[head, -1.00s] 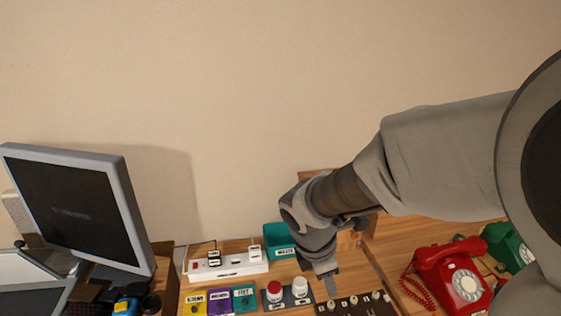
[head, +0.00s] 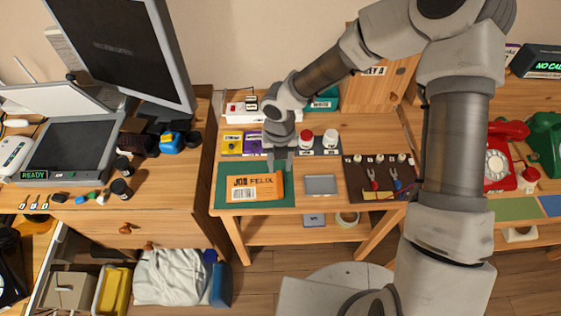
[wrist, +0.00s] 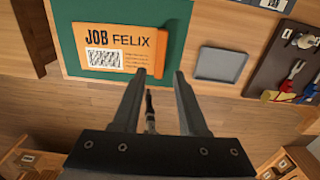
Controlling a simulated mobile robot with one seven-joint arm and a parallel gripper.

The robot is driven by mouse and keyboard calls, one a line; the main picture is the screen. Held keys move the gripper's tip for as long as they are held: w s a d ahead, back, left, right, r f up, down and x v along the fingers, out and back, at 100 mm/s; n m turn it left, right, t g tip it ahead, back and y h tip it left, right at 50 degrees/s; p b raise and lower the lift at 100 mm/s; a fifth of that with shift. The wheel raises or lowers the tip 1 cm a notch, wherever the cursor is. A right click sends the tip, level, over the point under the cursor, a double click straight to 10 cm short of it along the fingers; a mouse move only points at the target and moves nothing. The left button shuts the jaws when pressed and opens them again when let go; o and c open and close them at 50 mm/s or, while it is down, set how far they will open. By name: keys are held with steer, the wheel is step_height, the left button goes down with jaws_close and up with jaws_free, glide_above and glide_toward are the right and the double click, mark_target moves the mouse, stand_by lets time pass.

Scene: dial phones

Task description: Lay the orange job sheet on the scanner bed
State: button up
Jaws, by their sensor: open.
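The orange job sheet (head: 255,187), printed "JOB FELIX" with a barcode, lies flat on a green mat (head: 285,199) on the middle bench. It also shows in the wrist view (wrist: 118,49), its right edge looking rolled or raised. My gripper (head: 280,164) is above the far right part of the sheet, apart from it. In the wrist view its two fingers (wrist: 155,78) are spread with nothing between them. The scanner (head: 72,145) stands on the left desk with its lid up, its dark bed bare and a green "READY" display in front.
A grey tray (head: 321,185) and a dark tool board (head: 380,177) lie right of the mat. Coloured boxes (head: 232,142) and jars stand behind. A monitor (head: 122,50) stands behind the scanner. Small items crowd the desk beside and before the scanner. A gap separates desk and bench.

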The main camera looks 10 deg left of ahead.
mark_target(280, 183)
step_height(280, 183, down, 9)
steer(key=b, duration=0.6)
steer(key=shift+r+b, duration=0.2)
steer(key=shift+b, duration=0.15)
jaws_close()
steer(key=shift+r, duration=0.15)
steer(key=shift+r+p, duration=2.45)
steer(key=shift+p, duration=0.05)
steer(key=shift+f, duration=0.1)
